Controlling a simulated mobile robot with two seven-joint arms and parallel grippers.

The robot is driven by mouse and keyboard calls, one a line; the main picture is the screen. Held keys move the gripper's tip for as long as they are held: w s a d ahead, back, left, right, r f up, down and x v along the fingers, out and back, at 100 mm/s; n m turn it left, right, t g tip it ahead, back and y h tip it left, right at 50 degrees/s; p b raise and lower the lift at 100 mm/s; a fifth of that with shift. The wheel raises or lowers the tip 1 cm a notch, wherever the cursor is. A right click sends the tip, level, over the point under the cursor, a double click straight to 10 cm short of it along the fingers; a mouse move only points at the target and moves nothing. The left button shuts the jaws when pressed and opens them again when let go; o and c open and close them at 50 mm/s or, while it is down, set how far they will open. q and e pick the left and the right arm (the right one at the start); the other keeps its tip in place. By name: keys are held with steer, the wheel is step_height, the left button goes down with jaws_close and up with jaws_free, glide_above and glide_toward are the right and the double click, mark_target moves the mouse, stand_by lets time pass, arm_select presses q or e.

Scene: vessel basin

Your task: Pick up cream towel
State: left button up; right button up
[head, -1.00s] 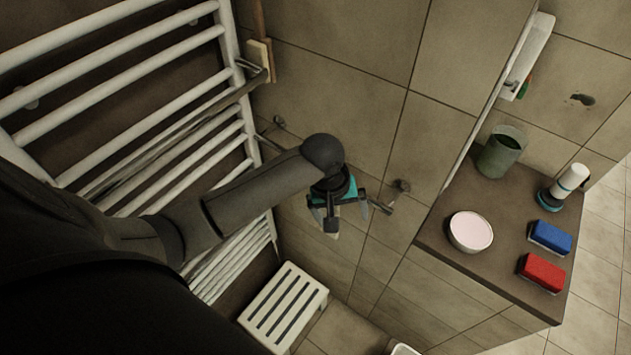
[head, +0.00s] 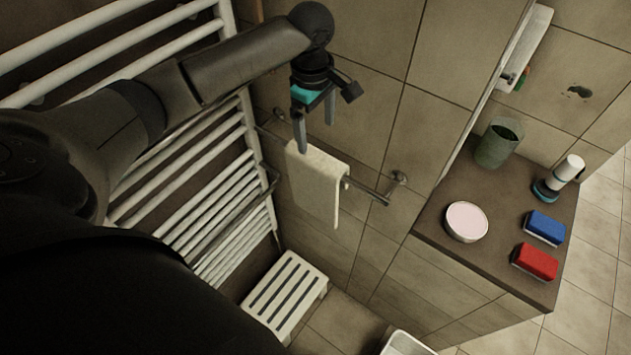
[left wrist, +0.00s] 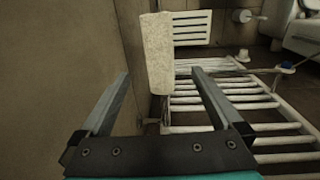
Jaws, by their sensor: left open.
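The cream towel (head: 318,184) hangs folded over a metal bar (head: 372,193) on the tiled wall in the head view. My left gripper (head: 315,142) is open and empty, its fingers pointing down near the towel's top edge. In the left wrist view the towel (left wrist: 158,52) shows ahead, beyond and between the fingers of the open gripper (left wrist: 158,85). No finger visibly closes on the towel. My right gripper is not in view.
A white radiator rack (head: 205,188) stands at the left. A slatted stool (head: 285,296) is on the floor below. A counter (head: 440,232) at the right holds a bowl (head: 466,221), a cup (head: 498,143), a blue sponge (head: 544,228) and a red sponge (head: 535,261).

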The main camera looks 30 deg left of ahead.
mark_target(316, 155)
arm_select(q)
steer(key=f, duration=0.6)
steer(key=shift+w+f, duration=0.2)
steer(key=shift+f, duration=0.05)
steer(key=shift+w+a+f+b, duration=0.15)
steer(key=shift+f, duration=1.15)
steer(key=shift+w+a+f+b, duration=0.1)
steer(key=shift+f+b, duration=0.05)
steer(key=shift+f, duration=1.15)
steer(key=shift+c, duration=0.2)
jaws_close()
